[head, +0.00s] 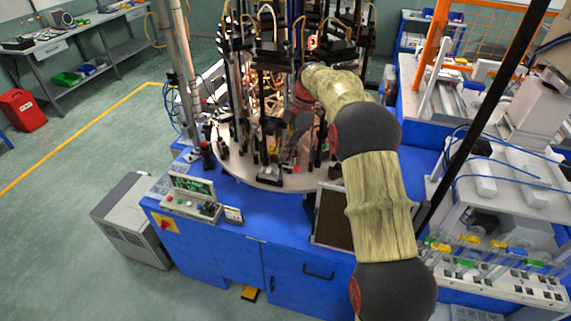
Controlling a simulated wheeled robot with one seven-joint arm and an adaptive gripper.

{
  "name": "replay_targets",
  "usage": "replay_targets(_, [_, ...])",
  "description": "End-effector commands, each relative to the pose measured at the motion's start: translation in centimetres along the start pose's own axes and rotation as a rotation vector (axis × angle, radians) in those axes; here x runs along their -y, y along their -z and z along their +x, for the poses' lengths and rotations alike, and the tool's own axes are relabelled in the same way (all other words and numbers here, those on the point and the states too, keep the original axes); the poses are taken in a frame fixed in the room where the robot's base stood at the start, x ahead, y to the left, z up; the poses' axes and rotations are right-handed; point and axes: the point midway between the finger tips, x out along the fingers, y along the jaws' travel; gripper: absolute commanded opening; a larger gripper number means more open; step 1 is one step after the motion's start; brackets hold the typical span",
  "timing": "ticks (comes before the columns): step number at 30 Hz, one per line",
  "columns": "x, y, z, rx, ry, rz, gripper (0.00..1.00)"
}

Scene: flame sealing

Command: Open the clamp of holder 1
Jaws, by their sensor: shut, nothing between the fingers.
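Several black upright holders stand around a round metal turntable (240,174); I cannot read a number that marks holder 1. A front holder (268,140) has a dark block low on its post, close to the left of my gripper. My gripper (289,150) is dark, small and partly lost against the holders. It points down at the front of the turntable and is shut and empty. Whether it touches a clamp, and how the clamp stands, cannot be told at this size.
A blue machine cabinet (228,255) carries the turntable. A control box (190,198) with a green display stands at its front left. A dark framed panel (333,217) lies beside my arm. Metal posts (178,60) rise at the left. Another machine (500,180) fills the right.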

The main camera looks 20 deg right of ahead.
Motion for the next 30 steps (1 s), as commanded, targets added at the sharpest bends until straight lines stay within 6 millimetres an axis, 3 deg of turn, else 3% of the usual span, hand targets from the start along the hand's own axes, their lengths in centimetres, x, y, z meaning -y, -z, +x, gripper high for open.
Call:
replay_targets(3, [-0.1,0.0,-2.4,0.003,-0.005,-0.001,0.00])
replay_targets(9, [-0.1,0.0,-4.0,0.001,-0.002,-0.001,0.00])
replay_targets(26, [-0.1,0.0,-4.2,0.001,-0.002,0.005,0.00])
replay_targets(30, [-0.3,-0.1,-4.2,0.005,-0.010,0.110,0.00])
